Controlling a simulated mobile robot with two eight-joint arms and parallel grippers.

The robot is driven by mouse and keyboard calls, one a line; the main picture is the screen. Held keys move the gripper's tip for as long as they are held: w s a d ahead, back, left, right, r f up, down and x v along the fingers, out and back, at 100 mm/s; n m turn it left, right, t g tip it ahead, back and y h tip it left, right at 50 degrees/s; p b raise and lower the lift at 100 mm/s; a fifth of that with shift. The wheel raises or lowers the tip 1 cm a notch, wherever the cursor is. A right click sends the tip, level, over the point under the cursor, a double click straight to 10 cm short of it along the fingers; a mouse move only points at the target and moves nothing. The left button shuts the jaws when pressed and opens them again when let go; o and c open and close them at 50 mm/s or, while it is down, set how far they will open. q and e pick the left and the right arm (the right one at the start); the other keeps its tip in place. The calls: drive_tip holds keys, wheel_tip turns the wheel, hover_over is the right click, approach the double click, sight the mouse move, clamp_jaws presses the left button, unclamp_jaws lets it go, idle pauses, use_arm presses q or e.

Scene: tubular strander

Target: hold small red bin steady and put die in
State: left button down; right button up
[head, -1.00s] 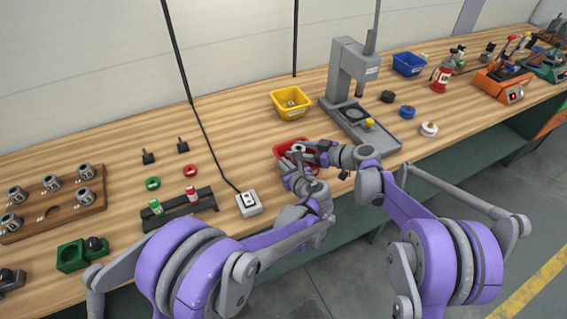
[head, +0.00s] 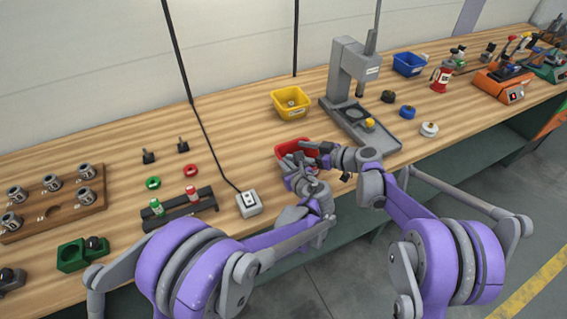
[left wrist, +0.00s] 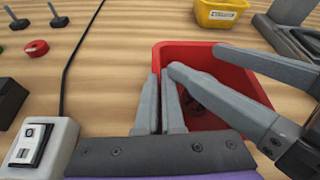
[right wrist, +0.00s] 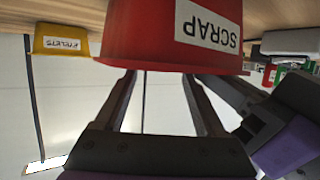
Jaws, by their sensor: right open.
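The small red bin (head: 290,148) stands near the front edge of the bench; its SCRAP label shows in the right wrist view (right wrist: 200,38). My left gripper (left wrist: 162,80) has its fingers close together at the bin's near left rim, with the wall between them. My right gripper (left wrist: 200,61) reaches over the bin from the right, its fingers spread, with nothing seen between them; it also shows in the right wrist view (right wrist: 160,78). A dark object, seemingly the die (left wrist: 196,105), shows low inside the bin, partly hidden behind a right finger.
A yellow bin (head: 291,104) stands behind the red one. A grey press (head: 352,75) with a tray stands to the right. A switch box (head: 249,204) and a dark rack (head: 180,210) lie to the left. The bench between the bins is clear.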

use_arm(q)
drive_tip(key=shift+a, duration=0.15)
use_arm(e)
drive_tip(key=v, duration=1.1)
drive_tip(key=shift+d, duration=0.15)
drive_tip(key=shift+r, duration=0.15)
use_arm(q)
drive_tip(key=c, duration=1)
unclamp_jaws()
drive_tip(key=v, duration=1.2)
drive_tip(key=shift+r, duration=0.1)
drive_tip(key=shift+a, duration=0.1)
use_arm(e)
drive_tip(key=shift+s, duration=0.15)
